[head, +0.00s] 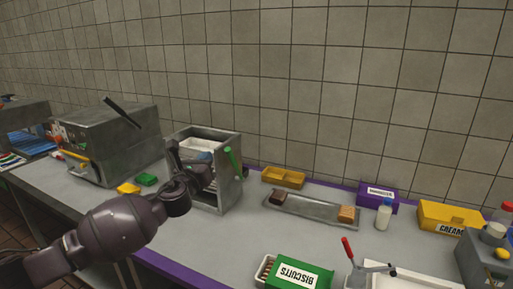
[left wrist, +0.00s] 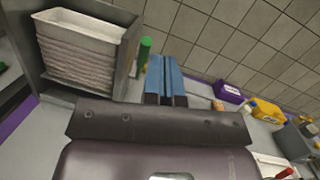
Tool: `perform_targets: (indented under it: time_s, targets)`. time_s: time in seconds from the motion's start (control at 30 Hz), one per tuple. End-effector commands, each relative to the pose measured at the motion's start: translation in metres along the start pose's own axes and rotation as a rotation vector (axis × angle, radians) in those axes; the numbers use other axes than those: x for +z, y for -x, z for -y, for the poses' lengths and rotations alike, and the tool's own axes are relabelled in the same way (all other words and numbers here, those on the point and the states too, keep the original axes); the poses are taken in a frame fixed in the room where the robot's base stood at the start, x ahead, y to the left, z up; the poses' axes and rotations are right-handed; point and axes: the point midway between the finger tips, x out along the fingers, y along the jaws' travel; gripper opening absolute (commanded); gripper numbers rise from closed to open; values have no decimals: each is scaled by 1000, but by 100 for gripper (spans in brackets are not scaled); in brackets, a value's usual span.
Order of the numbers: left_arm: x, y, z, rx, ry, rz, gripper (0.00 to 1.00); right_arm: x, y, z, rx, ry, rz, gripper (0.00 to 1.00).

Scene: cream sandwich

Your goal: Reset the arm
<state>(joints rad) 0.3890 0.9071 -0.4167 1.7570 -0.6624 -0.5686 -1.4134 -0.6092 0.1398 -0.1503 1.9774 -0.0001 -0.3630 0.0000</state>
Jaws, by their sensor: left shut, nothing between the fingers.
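My left arm comes in from the left in the head view, and its gripper (head: 198,160) is in front of the open side of a grey metal box-like machine (head: 230,185). The left wrist view shows the gripper's blue fingers (left wrist: 165,78) together, with nothing between them. In that view the machine (left wrist: 122,92) is to the left of the fingers, with a green handle (left wrist: 143,55) close beside them and a white ridged container (left wrist: 80,45) inside. I cannot tell whether the fingers touch the machine. My right gripper does not show.
On the counter (head: 225,235) are a metal tray (head: 310,208) with two small blocks, a yellow tray (head: 283,177), a purple box (head: 378,196), a white bottle (head: 383,215), a yellow cream box (head: 450,216) and a green biscuits box (head: 302,273). A red-handled tool (head: 348,249) lies in front.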

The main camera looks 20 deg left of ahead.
Motion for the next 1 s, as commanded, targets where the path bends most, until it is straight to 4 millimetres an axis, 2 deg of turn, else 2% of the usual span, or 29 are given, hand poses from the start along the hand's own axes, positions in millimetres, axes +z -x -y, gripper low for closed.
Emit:
perform_targets:
  time_s: [0.17,0.27,0.43,0.57,0.67,0.77,0.9,1.0]
  targets:
    - [0,0,0,0,27,0,0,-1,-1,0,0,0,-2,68]
    - [-1,0,1,-6,117,-3,0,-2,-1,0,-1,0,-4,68]
    - [-2,1,10,-34,461,-45,0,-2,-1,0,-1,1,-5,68]
    - [-7,6,29,-56,799,-96,0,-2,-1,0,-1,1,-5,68]
    - [-29,21,41,-43,1084,-161,0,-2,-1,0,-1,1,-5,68]
    - [-64,46,52,7,1405,-239,0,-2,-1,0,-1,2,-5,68]
    - [-119,95,61,135,1847,-326,0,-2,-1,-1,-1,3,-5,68]
    - [-153,132,64,245,2101,-351,0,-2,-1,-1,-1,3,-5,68]
